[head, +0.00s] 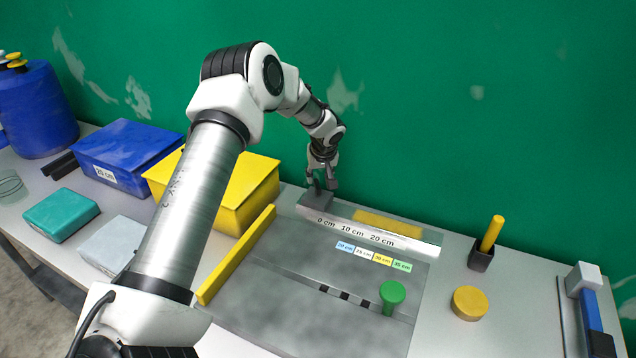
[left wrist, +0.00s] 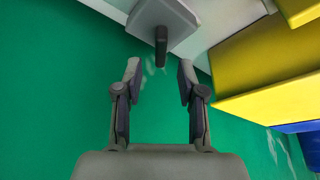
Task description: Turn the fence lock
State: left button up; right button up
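The fence lock shows in the left wrist view as a dark upright lever (left wrist: 161,46) on a grey block (left wrist: 150,14). In the head view, the grey block (head: 314,202) sits at the left end of the scale strip marked 0 cm, 10 cm and 20 cm (head: 362,231). My left gripper (head: 321,184) is above this block, fingers pointing down. In the left wrist view, my left gripper (left wrist: 160,75) is open, and the lever is lined up with the gap between its fingertips. I cannot tell whether the fingers touch it. My right gripper is not in view.
A long yellow bar (head: 238,256) lies along the grey board's left edge. A yellow box (head: 247,195) and a blue box (head: 125,150) stand to the left. A green knob (head: 392,292) is on the board. The green wall (head: 430,90) is close behind.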

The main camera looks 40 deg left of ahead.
pick_arm(q)
jog(key=v, duration=0.7)
jog(key=shift+s+d, duration=0.1)
jog(key=shift+s, duration=0.05)
